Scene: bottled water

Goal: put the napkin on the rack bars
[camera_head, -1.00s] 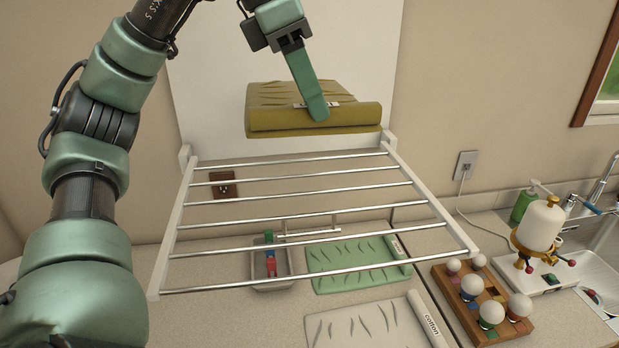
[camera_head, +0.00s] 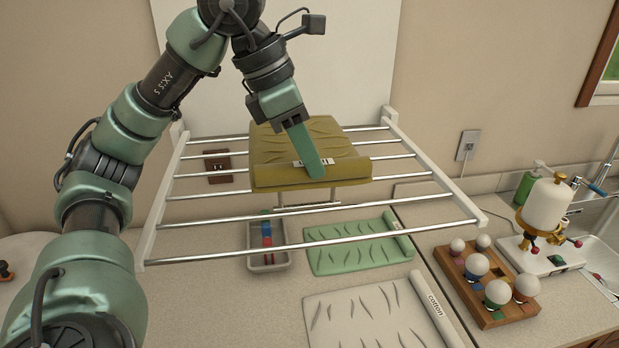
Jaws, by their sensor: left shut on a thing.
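The olive-yellow napkin (camera_head: 285,152), folded with a rolled front edge and a small white label, is at the rear middle of the rack. My left gripper (camera_head: 316,172) is shut on its front part, by the label. The napkin overlaps several rear bars in the picture; I cannot tell whether it touches them. The wall rack (camera_head: 205,226) has a white frame and several metal bars, and its front bars are bare. My right gripper is not in view.
Below the rack are a green cloth (camera_head: 345,258), a white cloth (camera_head: 350,318) labelled cotton, and a grey tray (camera_head: 283,262). A wooden block with bulbs (camera_head: 520,310) and a white dispenser (camera_head: 548,208) stand at right, near the sink.

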